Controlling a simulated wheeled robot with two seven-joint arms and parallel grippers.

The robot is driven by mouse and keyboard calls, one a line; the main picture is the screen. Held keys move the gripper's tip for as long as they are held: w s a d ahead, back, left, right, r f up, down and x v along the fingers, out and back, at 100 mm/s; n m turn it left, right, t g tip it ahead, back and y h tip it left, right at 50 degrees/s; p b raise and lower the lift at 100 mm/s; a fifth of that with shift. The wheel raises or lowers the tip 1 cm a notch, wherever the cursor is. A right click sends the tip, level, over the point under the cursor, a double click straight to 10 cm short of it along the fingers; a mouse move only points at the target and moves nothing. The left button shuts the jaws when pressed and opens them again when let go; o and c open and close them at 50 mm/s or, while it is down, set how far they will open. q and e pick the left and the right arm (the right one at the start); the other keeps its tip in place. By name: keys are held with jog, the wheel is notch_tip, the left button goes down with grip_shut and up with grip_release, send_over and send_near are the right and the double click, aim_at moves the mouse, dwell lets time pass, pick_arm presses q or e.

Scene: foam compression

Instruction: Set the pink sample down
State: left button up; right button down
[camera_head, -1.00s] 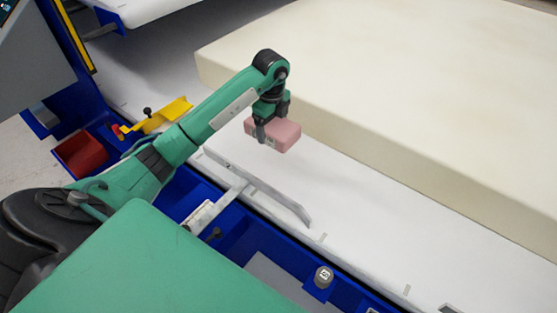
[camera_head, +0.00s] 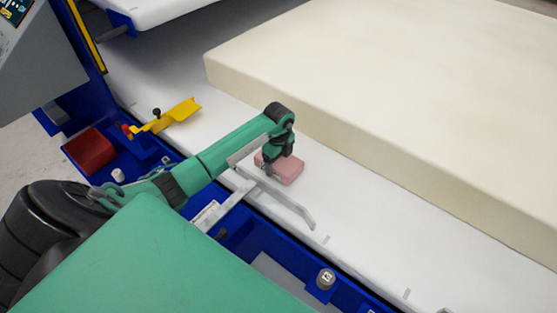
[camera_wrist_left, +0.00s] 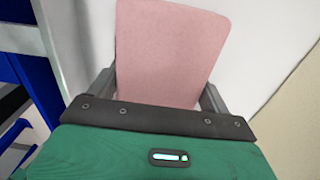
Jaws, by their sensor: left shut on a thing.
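The pink sample (camera_head: 290,169) is a small pink block on or just above the white bed, near the front side of the big cream foam block; I cannot tell if it touches. My left gripper (camera_head: 277,165) comes down on it from above and is shut on it. In the left wrist view the sample (camera_wrist_left: 168,55) fills the space between the two dark fingers (camera_wrist_left: 160,92). My right gripper is not in view.
The large cream foam block (camera_head: 400,150) lies behind the sample. A grey metal bar (camera_head: 285,198) runs close in front. A yellow bracket (camera_head: 172,117) and a red box (camera_head: 90,150) stand at the left. The white bed (camera_head: 375,235) is clear to the right.

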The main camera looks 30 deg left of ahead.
pick_arm(q)
jog(key=o, duration=0.9)
jog(key=shift+f, duration=0.1)
notch_tip(320, 180, up, 12)
jog(key=shift+r+b, duration=0.15)
jog(key=shift+b, duration=1.1)
